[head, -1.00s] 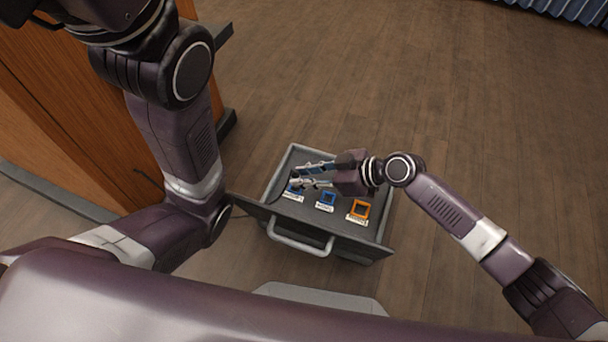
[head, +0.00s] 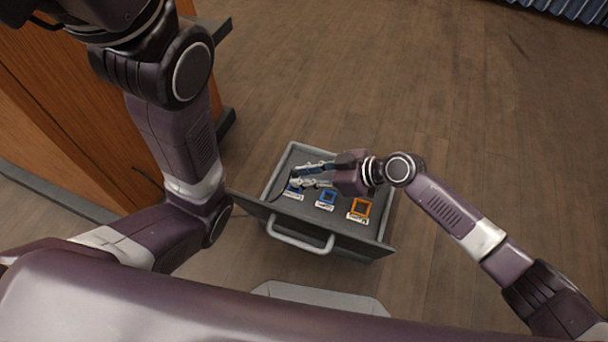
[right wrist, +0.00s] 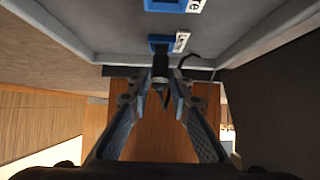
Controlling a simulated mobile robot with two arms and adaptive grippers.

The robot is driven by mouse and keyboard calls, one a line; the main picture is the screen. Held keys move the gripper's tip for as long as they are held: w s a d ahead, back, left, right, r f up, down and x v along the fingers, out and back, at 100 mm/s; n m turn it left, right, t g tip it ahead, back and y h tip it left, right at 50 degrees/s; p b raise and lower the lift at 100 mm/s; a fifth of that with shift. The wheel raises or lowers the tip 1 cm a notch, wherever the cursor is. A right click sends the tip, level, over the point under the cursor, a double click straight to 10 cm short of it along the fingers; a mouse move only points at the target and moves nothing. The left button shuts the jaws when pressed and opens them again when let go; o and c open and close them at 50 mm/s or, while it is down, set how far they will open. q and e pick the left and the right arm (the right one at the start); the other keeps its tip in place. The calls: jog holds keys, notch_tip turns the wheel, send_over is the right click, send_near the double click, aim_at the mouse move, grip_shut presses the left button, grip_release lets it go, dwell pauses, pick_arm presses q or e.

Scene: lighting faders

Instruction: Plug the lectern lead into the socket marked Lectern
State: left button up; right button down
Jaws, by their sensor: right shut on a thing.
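My right gripper (head: 294,178) reaches into the open drawer (head: 268,190) from the right, over the leftmost socket. In the right wrist view my right gripper (right wrist: 161,88) is shut on a black plug (right wrist: 160,66), the lectern lead's end. The plug points at a blue socket (right wrist: 154,39) with a white label that is partly hidden; the letters that show look like "Lectern". The plug's tip overlaps this socket's opening; I cannot tell how deep it sits. In the head view the fingers partly cover this leftmost socket (head: 297,186). My left gripper is out of view.
A middle blue socket (head: 327,197) and an orange socket (head: 360,207) sit to the right in the drawer, each with a white label. The drawer's handle (head: 300,243) faces me. A wooden lectern (head: 60,120) stands at the left. The floor at the right is clear.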

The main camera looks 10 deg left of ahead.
jog(key=shift+f+b, duration=0.6)
jog(key=shift+b, duration=0.05)
dwell(0.9)
jog(key=shift+f, duration=0.15)
dwell(0.6)
jog(key=c, duration=1.7)
grip_release()
jog(key=v, duration=1.2)
jog(key=shift+s, duration=0.1)
